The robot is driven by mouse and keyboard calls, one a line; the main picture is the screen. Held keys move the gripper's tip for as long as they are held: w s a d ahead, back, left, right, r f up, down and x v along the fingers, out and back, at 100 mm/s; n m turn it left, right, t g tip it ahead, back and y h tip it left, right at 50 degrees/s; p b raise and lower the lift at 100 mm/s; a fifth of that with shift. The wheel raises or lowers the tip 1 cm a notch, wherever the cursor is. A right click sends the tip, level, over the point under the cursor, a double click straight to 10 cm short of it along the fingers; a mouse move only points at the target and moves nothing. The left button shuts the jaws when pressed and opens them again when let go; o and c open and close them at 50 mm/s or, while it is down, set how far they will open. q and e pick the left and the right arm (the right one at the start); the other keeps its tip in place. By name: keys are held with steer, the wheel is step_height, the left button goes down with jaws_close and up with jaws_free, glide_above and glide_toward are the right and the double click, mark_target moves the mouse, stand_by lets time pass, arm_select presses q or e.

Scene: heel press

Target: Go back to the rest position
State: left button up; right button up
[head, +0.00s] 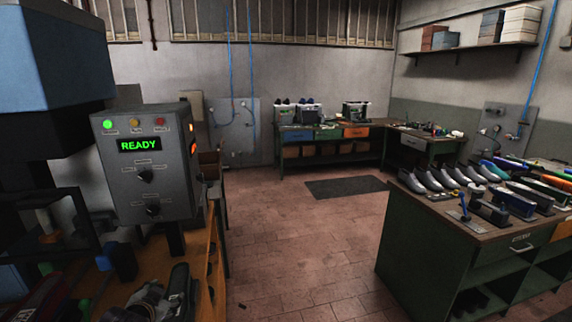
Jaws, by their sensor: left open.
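The heel press stands at the left, with a blue upper housing (55,55) and a grey control box (155,165). The box's display (140,145) reads READY in green, and the green lamp (107,124) at its upper left is lit. My left gripper (176,292) is low at the lower left, below the control box and over the wooden bench top. It is open, and I see nothing held in it. It is dark and partly cut off by the bottom edge. My right gripper is out of view.
A green workbench (410,245) with rows of shoes and tools stands at the right. Open tiled floor (290,250) lies between it and the press. A dark mat (345,187) lies farther back, before another bench (325,140) along the rear wall.

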arm_select(q)
steer(key=s+d+f+n+g+h, duration=0.1)
steer(key=s+d+f+g, duration=0.45)
steer(key=s, duration=0.55)
steer(key=s+d+f+n+g+h, duration=0.1)
steer(key=s+d+f+g, duration=0.1)
steer(key=s+d+f, duration=0.55)
steer(key=s+a+f+g, duration=0.1)
steer(key=s+f, duration=0.2)
steer(key=f, duration=1.4)
steer(key=s+a+f, duration=0.1)
steer(key=s+f, duration=0.2)
steer(key=f, duration=1.5)
steer(key=s+a+f, duration=0.2)
steer(key=s+f, duration=0.7)
steer(key=s, duration=0.1)
steer(key=s+a+f+g+b, duration=0.1)
steer(key=s+f, duration=0.9)
steer(key=s, duration=0.1)
steer(key=shift+s+a, duration=0.25)
steer(key=shift+a, duration=0.1)
steer(key=shift+f, duration=0.1)
